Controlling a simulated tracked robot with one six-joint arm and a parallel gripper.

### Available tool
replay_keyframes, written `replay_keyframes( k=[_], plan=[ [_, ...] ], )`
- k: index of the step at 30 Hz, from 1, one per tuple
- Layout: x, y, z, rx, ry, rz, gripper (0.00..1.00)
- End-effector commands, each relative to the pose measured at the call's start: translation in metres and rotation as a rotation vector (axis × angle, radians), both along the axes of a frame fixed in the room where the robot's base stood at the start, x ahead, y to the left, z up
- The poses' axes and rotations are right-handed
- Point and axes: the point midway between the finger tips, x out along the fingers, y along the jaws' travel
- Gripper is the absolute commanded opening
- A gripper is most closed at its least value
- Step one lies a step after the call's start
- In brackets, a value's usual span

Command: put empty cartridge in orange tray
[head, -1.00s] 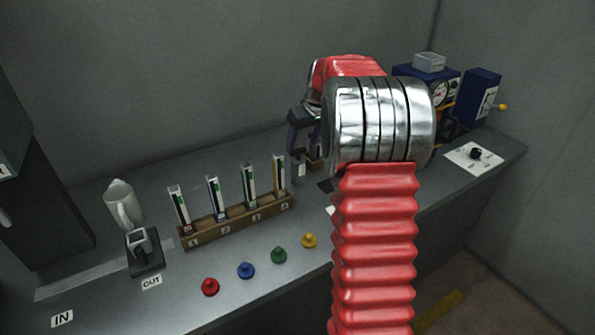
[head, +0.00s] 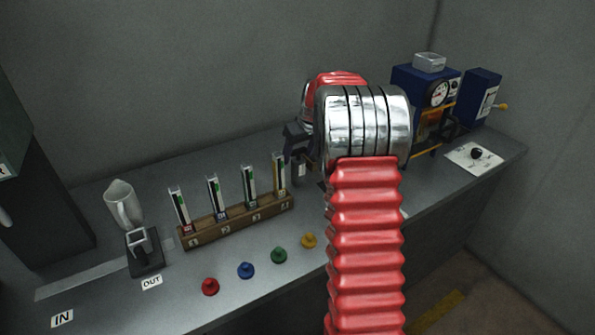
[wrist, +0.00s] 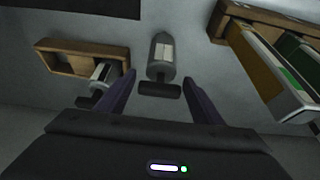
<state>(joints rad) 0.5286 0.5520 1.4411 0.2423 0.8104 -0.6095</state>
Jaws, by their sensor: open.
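A grey cylindrical cartridge (wrist: 161,52) with a pale label and a dark bar handle stands between and just beyond the fingertips in the wrist view. It seems to be the grey labelled object (head: 300,168) below my gripper (head: 296,148) in the head view. My gripper, also in the wrist view (wrist: 160,88), is open, with a dark finger on each side of the handle and no grip on it. A second cartridge-like piece (wrist: 101,74) sits in a brown wooden tray (wrist: 60,50) to the left. I cannot tell whether either cartridge is empty. No clearly orange tray shows.
A wooden rack (head: 235,221) with several upright coloured slides stands close by on the left. Several coloured knobs, such as the red one (head: 210,287), lie in front of it. A blue machine with a gauge (head: 425,90) stands at right. My arm hides part of the bench.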

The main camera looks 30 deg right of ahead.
Motion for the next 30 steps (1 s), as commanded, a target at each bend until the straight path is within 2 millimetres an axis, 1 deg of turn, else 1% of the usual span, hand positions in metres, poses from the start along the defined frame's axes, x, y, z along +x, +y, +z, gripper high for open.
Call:
replay_keyframes(
  k=[3, 18, 30],
  plan=[
    [0.0021, 0.0, -0.0051, 0.0, 0.0, 0.0, 0.61],
    [0.0018, -0.0007, -0.0047, 0.0, -0.001, -0.001, 0.61],
    [0.0016, -0.001, -0.0045, -0.001, -0.001, -0.001, 0.32]
  ],
)
